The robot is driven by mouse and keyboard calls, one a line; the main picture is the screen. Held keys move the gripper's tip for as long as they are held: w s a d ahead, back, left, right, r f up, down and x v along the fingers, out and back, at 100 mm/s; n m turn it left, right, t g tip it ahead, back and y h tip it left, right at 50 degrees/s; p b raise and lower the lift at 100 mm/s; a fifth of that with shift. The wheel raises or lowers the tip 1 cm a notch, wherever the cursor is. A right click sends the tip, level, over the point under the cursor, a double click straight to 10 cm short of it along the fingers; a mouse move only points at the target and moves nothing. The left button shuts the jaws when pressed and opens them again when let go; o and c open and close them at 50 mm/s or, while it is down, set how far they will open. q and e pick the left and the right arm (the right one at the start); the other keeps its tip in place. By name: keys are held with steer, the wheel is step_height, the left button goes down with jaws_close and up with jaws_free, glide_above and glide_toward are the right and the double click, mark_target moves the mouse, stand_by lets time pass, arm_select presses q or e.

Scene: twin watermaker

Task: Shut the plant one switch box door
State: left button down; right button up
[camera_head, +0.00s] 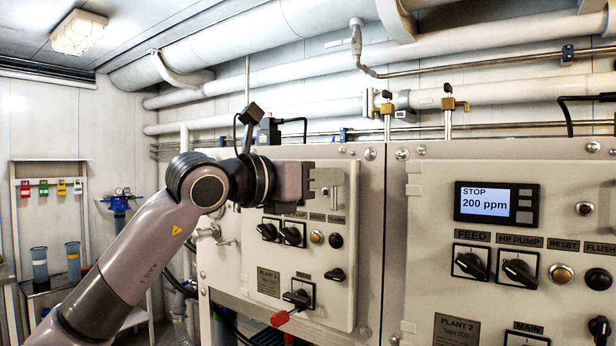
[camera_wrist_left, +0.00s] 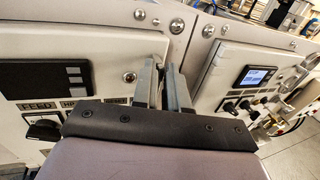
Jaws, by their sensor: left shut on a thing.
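The plant one switch box door (camera_head: 270,307) is the pale panel with black knobs and a "PLANT 1" plate, left of centre in the head view. Its right edge seems to stand a little proud of the cabinet face; I cannot tell how far open it is. My left gripper (camera_head: 326,180) is at the door's upper right edge and hides the display there. In the left wrist view the fingers of my left gripper (camera_wrist_left: 164,88) close at the right edge of the door (camera_wrist_left: 108,66). The exact contact is partly hidden. My right gripper is not in view.
The plant two panel (camera_head: 420,240) with its lit display (camera_head: 487,201) is on the right. Pipes and brass valves (camera_head: 455,104) run above the cabinets. A rack with coloured tags (camera_head: 43,187) stands far left.

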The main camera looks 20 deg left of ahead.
arm_select(q)
steer(key=shift+s+d, duration=0.15)
steer(key=shift+d, duration=0.25)
steer(key=c, duration=1.2)
jaws_free()
steer(key=shift+d, duration=0.15)
steer(key=b+v, duration=0.2)
steer(key=v, duration=0.5)
